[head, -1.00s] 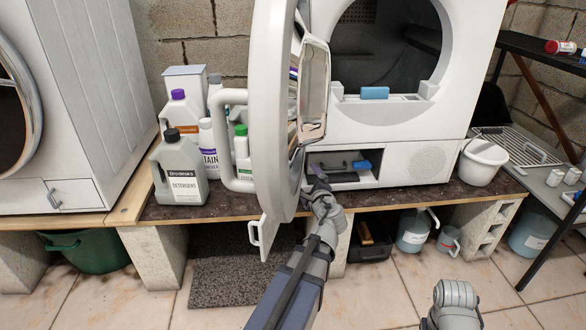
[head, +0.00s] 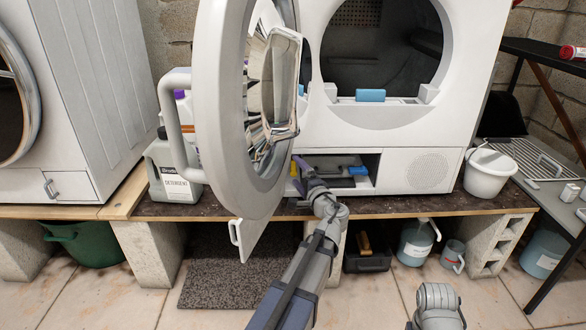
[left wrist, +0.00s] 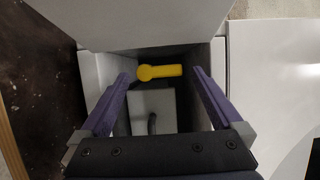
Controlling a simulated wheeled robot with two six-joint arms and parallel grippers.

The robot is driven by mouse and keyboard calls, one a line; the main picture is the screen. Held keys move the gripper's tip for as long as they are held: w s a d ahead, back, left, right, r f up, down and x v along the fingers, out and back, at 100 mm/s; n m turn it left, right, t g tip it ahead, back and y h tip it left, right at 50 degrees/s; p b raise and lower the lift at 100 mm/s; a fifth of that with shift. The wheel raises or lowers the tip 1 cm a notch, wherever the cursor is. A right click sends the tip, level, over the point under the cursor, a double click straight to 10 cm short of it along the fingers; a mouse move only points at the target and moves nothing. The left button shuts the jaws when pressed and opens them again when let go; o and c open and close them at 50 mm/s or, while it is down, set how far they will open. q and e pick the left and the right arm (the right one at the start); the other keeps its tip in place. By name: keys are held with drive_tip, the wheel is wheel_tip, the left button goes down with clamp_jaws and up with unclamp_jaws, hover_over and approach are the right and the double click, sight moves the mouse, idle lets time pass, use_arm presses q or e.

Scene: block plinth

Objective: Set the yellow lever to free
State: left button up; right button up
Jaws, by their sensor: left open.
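The yellow lever (left wrist: 160,72) lies sideways inside the recess, between my left gripper's two purple fingers in the left wrist view. A gap shows on each side of it, so the fingers do not visibly touch it. In the head view a small yellow bit (head: 294,169) shows beside the fingers. My left gripper (head: 304,173) is open at the left part of the recess (head: 375,172) low in the dryer's front. The lever's mount and any free marking are hidden or too small to read. My right gripper is out of view.
The open round door (head: 208,100) stands just left of my left gripper. A hanging flap (head: 258,238) is below it. A blue-ended part (head: 357,171) sits in the recess's right side. A white bucket (head: 487,174) stands on the right of the shelf.

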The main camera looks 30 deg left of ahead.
sight(295, 168)
use_arm(q)
drive_tip(key=shift+x, duration=1.85)
drive_tip(key=shift+c, duration=0.2)
drive_tip(key=c, duration=1.2)
drive_tip(key=shift+f+b, duration=0.15)
drive_tip(key=shift+b, duration=0.15)
drive_tip(key=shift+c, duration=0.3)
drive_tip(key=shift+d+m, duration=0.1)
drive_tip(key=shift+m, duration=0.3)
drive_tip(key=o, duration=1.3)
drive_tip(key=v, duration=0.7)
drive_tip(key=shift+s+d, duration=0.25)
drive_tip(key=shift+d, duration=0.05)
